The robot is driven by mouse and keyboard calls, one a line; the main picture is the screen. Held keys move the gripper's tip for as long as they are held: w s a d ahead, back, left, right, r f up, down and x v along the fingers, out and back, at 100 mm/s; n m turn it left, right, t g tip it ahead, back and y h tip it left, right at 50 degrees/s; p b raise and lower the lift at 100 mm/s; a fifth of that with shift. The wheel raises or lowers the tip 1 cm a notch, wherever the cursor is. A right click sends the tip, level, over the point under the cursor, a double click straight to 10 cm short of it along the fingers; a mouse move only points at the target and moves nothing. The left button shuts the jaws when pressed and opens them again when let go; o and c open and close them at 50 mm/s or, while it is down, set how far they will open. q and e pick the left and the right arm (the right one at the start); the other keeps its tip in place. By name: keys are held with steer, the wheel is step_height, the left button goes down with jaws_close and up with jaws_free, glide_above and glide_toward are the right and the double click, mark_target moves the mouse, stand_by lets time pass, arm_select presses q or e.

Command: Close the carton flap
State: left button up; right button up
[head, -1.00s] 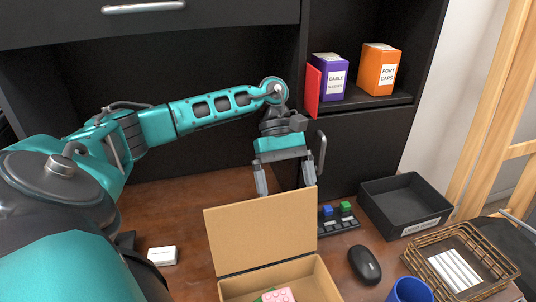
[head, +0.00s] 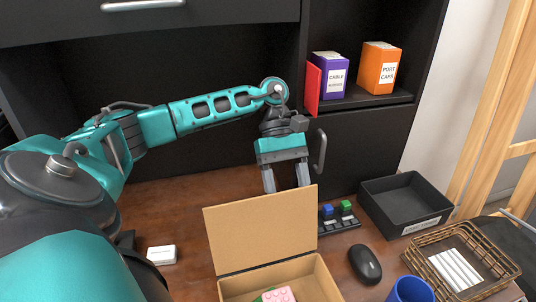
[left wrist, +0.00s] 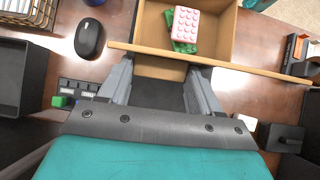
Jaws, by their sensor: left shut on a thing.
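The open cardboard carton (head: 300,277) stands at the front of the desk, with its flap (head: 262,228) raised at the back. The carton (left wrist: 228,38) also shows in the left wrist view, with the flap's edge (left wrist: 250,69) running across the fingertips. My left gripper (head: 287,184) is at the top edge of the flap, right of its middle, shut on it. The lower fingertips are hidden behind the flap in the head view. A pink brick (left wrist: 196,25) and a green brick (left wrist: 180,46) lie inside the carton. My right gripper is not in view.
A black mouse (head: 365,264), a blue cup (head: 410,290), a wicker basket (head: 500,262) and a black tray (head: 375,205) are to the right. A small rack with coloured keys (head: 338,218) stands behind the carton. A white box (head: 162,255) lies left.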

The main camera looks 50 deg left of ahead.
arm_select(q)
steer(key=shift+d+r, duration=0.1)
steer(key=shift+s+d+r+y+p, duration=0.2)
steer(key=shift+s+d+p, duration=0.1)
steer(key=shift+d, duration=0.2)
steer(key=shift+s+d+r+y+p, duration=0.15)
steer(key=shift+s+d+p, duration=0.1)
steer(key=shift+d, duration=0.4)
steer(key=shift+s+d+r+t+y, duration=0.2)
steer(key=shift+s+d, duration=0.1)
steer(key=shift+d, duration=0.3)
steer(key=shift+s+d+r+t+y, duration=0.1)
steer(key=shift+s+d+t+y, duration=0.15)
steer(key=shift+d, duration=0.3)
steer(key=shift+s+d, duration=0.1)
steer(key=shift+d, duration=0.05)
steer(key=shift+s+d+f, duration=0.1)
steer(key=shift+s+d, duration=0.2)
steer(key=shift+d, duration=0.3)
steer(key=shift+s+d, duration=0.25)
steer(key=shift+d, duration=0.3)
